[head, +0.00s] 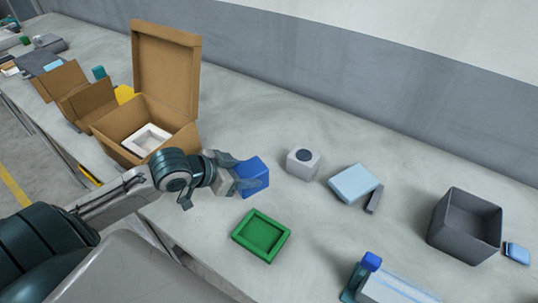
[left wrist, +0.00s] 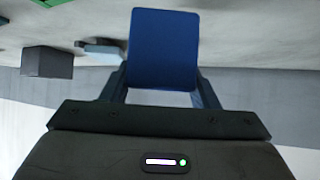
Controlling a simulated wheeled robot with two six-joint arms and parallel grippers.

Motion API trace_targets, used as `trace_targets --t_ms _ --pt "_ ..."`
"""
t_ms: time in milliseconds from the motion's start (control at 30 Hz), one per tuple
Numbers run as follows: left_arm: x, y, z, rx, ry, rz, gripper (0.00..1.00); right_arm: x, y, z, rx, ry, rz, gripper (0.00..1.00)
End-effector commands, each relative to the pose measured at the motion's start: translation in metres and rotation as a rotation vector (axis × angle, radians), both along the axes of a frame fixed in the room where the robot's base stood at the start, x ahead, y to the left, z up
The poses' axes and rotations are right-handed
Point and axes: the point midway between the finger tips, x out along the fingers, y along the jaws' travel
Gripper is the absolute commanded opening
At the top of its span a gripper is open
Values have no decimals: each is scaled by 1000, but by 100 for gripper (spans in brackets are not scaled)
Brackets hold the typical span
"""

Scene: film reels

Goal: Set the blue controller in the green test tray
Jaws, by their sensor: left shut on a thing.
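The blue controller (head: 252,175) is a small blue box held in my left gripper (head: 236,178), which is shut on it above the table. In the left wrist view the blue controller (left wrist: 163,50) sits between the two fingers of the left gripper (left wrist: 162,88). The green test tray (head: 261,236) lies flat on the table, below and slightly right of the held controller in the head view. Its inside looks empty. A corner of green shows at the top left of the left wrist view. My right gripper is not in view.
An open cardboard box (head: 165,62) with a white insert (head: 147,140) stands left. A white cube (head: 303,163), a light blue box (head: 354,184) and a dark grey bin (head: 465,226) stand to the right. A blue-capped item (head: 371,262) is near the front edge.

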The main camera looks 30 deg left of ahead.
Motion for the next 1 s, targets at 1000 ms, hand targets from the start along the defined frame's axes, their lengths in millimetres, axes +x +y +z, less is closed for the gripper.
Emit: trace_targets --t_ms 1000 --pt "117 30 -45 -1 -2 -1 19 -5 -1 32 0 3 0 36"
